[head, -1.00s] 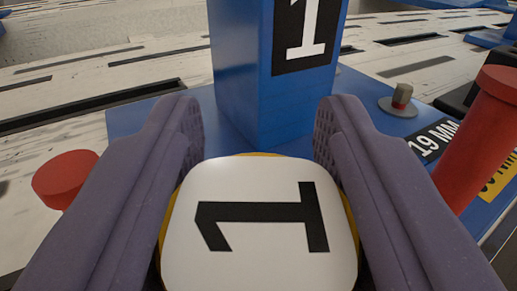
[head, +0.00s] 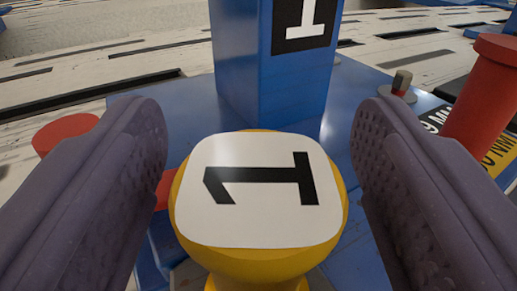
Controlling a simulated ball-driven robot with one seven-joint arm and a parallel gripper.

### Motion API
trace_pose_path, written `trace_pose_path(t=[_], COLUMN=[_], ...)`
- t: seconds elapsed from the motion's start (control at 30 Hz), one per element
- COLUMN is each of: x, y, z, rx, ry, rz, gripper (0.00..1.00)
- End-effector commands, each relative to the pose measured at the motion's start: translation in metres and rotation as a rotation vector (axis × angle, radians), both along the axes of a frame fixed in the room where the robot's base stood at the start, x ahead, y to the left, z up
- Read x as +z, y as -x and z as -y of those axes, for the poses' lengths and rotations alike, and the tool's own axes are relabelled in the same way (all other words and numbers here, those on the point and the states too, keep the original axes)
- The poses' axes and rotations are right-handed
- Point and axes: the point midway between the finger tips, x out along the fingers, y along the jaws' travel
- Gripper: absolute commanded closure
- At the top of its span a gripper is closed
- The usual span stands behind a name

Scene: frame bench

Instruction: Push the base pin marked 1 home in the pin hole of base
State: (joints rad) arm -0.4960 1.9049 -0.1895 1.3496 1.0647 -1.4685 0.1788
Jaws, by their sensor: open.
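The base pin marked 1 (head: 261,258) has a yellow head with a white top face bearing a black 1. It stands at the bottom middle of the head view, between my fingers. My gripper (head: 258,165) is open, with a gap on each side of the pin head. The blue base (head: 190,115) lies below and behind it, with a blue post (head: 262,75) marked 1 rising from it. The pin hole and the pin's lower end are hidden under the head, so I cannot tell how deep the pin sits.
Another red piece (head: 65,134) is at the left. A pale slotted surface (head: 110,60) lies beyond.

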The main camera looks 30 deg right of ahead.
Motion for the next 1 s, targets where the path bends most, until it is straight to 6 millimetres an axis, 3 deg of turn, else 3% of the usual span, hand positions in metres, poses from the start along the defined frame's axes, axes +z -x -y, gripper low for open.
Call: trace_pose_path(t=[0.2,0.4,1.0], x=[0.003,0.002,0.001], y=[0.036,0.056,0.059], z=[-0.021,-0.033,-0.034], rx=[0.002,0.001,0.001], ry=[0.0,0.0,0.001], rz=[-0.002,0.001,0.0], gripper=[0.29,0.29,0.29])
